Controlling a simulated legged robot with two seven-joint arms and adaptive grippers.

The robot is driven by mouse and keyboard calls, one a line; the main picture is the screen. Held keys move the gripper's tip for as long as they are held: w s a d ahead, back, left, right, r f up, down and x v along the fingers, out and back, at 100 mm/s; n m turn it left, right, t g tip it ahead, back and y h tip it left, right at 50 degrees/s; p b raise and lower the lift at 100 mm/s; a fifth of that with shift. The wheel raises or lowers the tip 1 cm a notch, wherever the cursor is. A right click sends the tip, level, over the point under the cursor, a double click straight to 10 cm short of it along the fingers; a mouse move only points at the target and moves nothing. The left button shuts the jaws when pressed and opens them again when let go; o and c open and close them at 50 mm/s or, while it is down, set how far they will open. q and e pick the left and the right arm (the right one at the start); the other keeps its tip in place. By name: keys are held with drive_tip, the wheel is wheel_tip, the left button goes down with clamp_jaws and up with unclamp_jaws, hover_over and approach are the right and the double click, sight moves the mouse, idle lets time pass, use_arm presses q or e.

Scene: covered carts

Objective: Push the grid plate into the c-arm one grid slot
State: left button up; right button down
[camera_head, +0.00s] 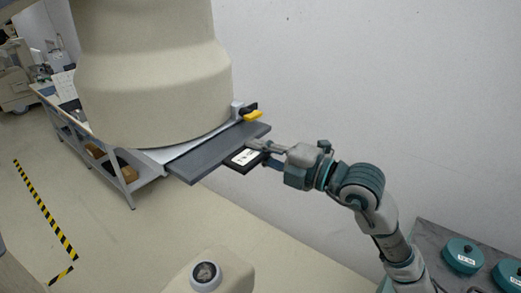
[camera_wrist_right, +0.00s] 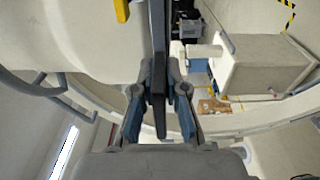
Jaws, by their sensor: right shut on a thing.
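The c-arm (camera_head: 155,75) is a big beige rounded housing at upper left in the head view, with a flat dark grey panel (camera_head: 205,155) under it. The grid plate (camera_head: 238,164) is a small black plate with a white label, at the panel's right-hand edge. I cannot tell how far it sits in the slot. My right gripper (camera_head: 258,147) is shut on the grid plate's outer end. In the right wrist view the grid plate (camera_wrist_right: 160,122) shows edge-on as a thin dark strip between the fingers (camera_wrist_right: 159,95). My left gripper is not in view.
A yellow-tipped lever (camera_head: 252,114) sticks out above the panel's far corner. A white wall stands close behind. A metal-framed cart (camera_head: 115,180) is at left. Teal round containers (camera_head: 462,254) stand on a grey table at lower right.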

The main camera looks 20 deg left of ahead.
sight(236, 138)
drive_tip(key=shift+w+p+x, duration=0.15)
drive_tip(key=shift+p+x, duration=0.4)
drive_tip(key=shift+x, duration=1.05)
drive_tip(key=shift+w+p+x, duration=0.15)
drive_tip(key=shift+p+x, duration=0.4)
drive_tip(key=shift+x, duration=1.05)
drive_tip(key=c, duration=1.1)
unclamp_jaws()
drive_tip(key=shift+d, duration=0.1)
drive_tip(key=shift+c, duration=0.2)
drive_tip(key=shift+f, duration=0.1)
drive_tip(key=shift+d, duration=0.25)
drive_tip(key=v, duration=1.1)
drive_tip(key=shift+d, duration=0.35)
drive_tip(key=shift+a, duration=0.1)
